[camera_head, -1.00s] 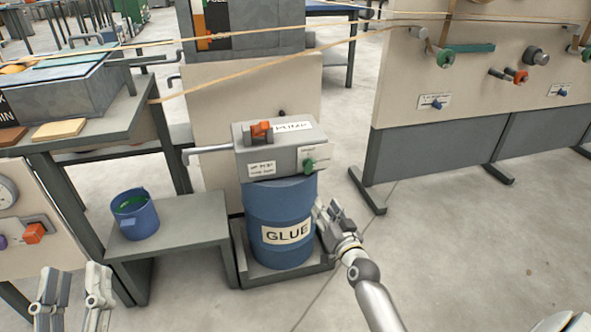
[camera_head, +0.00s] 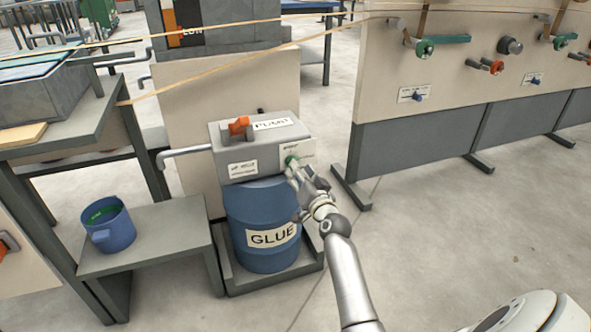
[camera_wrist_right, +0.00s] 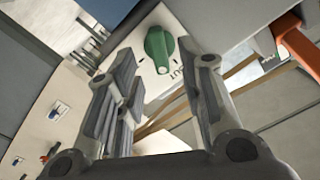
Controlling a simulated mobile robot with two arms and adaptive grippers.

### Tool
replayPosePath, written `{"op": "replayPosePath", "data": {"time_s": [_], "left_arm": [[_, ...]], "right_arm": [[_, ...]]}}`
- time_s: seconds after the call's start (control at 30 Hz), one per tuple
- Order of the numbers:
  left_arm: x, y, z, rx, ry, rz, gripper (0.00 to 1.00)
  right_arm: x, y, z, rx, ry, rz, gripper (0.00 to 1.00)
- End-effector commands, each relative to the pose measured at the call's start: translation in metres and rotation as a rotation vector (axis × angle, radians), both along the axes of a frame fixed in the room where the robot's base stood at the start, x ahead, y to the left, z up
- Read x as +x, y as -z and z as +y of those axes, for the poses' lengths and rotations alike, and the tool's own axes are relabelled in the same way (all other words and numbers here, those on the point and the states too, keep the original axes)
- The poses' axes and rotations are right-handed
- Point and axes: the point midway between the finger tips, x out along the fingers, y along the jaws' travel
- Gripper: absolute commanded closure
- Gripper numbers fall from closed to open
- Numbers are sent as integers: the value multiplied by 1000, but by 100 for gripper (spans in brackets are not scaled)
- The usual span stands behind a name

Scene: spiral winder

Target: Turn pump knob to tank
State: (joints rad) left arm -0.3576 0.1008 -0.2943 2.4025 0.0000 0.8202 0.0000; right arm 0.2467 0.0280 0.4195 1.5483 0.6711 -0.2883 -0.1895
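The grey pump box (camera_head: 228,140) sits on top of the blue glue drum (camera_head: 246,208). A green knob (camera_head: 291,160) is on a white plate at the right of the box's front. It also shows in the right wrist view (camera_wrist_right: 159,47), beyond and between the fingertips. My right gripper (camera_head: 293,172) is at the knob in the head view, partly covering it. In the right wrist view my right gripper (camera_wrist_right: 160,85) is open, with its fingers apart and nothing between them. The plate's lettering is mostly hidden. My left gripper is out of view.
An orange switch (camera_head: 239,125) is on top of the pump box. A blue bucket (camera_head: 112,228) stands on a low grey bench (camera_head: 165,236) to the left. A panel with several knobs (camera_head: 385,75) stands at the right. Floor in front is clear.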

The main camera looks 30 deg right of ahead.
Motion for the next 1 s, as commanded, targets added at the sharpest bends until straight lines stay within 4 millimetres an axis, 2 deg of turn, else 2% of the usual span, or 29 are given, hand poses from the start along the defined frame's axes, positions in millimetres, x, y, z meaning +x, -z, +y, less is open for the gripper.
{"op": "replayPosePath", "data": {"time_s": [0.1, 0.3, 0.7, 1.0], "left_arm": [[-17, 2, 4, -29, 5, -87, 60], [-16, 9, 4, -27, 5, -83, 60], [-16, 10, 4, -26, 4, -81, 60], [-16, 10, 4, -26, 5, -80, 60]], "right_arm": [[15, 1, -4, 0, 1, -1, 64], [34, 1, -8, 0, 1, -1, 64], [39, 0, -10, 0, 1, 0, 64], [39, 0, -10, 0, 1, 0, 100]]}}
